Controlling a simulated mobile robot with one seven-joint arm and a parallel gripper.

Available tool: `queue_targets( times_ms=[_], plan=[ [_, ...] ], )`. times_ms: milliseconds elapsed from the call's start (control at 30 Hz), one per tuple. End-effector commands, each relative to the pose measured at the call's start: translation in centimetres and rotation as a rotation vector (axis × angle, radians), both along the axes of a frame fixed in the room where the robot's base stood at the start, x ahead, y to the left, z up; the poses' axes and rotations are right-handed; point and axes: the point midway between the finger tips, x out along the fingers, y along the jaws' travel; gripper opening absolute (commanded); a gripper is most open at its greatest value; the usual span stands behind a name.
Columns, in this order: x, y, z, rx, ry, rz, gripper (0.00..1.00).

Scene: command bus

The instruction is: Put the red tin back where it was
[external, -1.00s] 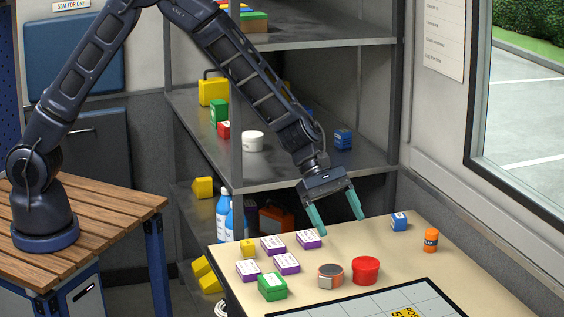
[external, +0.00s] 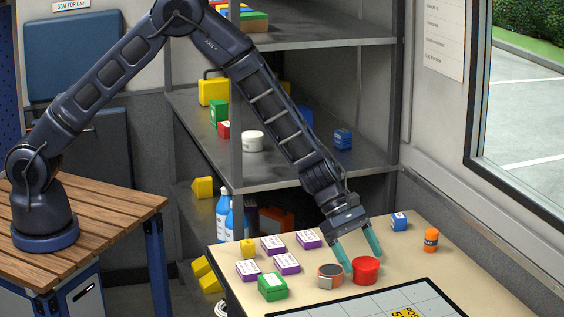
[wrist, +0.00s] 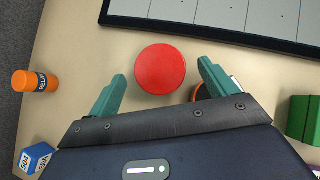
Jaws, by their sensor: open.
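The red tin (external: 366,271) is a short round tin with a lid, standing on the beige table (external: 330,306). In the wrist view the red tin (wrist: 160,69) lies just ahead of my fingertips, roughly centred between them. My gripper (external: 361,262) is open and empty, with its green fingers pointing down just behind the tin. It also shows in the wrist view (wrist: 163,75). Whether a finger touches the tin I cannot tell.
An orange-banded round tin (external: 331,275) stands close left of the red tin. A green box (external: 272,287) and several purple-and-white boxes (external: 287,263) are further left. A blue box (external: 399,221) and an orange bottle (external: 431,240) stand right. A dark-framed board (external: 380,306) lies in front.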

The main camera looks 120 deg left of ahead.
Motion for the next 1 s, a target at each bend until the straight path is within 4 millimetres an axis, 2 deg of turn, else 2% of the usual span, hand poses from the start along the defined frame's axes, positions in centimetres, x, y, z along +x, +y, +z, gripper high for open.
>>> queue_targets(
  times_ms=[333,600,867,900,1000],
  plan=[
    [2.8,-1.2,-3.0,0.000,0.001,0.000,0.84],
    [3.0,-1.2,-3.2,0.000,0.000,0.000,0.84],
    [3.0,-1.2,-3.2,0.000,0.000,0.000,0.34],
    [3.0,-1.2,-3.2,0.001,0.000,-0.001,0.30],
    [3.0,-1.2,-3.2,0.001,0.000,-0.001,0.29]
  ],
)
